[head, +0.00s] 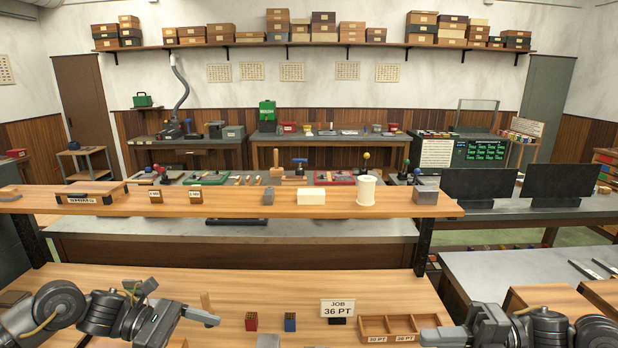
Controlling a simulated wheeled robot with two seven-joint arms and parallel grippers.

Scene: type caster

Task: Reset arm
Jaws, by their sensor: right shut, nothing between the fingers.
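My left gripper (203,317) reaches in from the lower left over the wooden bench (270,283). Its fingers are seen at a slant, and I cannot tell whether they are open. My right gripper (432,337) is at the lower right, just right of a divided wooden tray (388,320). It is shut with nothing in it, and the bottom edge of the picture cuts close below it.
A red block (251,321), a blue block (290,321) and a "JOB 36 PT" sign (338,308) stand on the bench between the grippers. A raised wooden shelf (230,207) crosses behind, holding a white spool (366,190) and small blocks. The bench behind the sign is clear.

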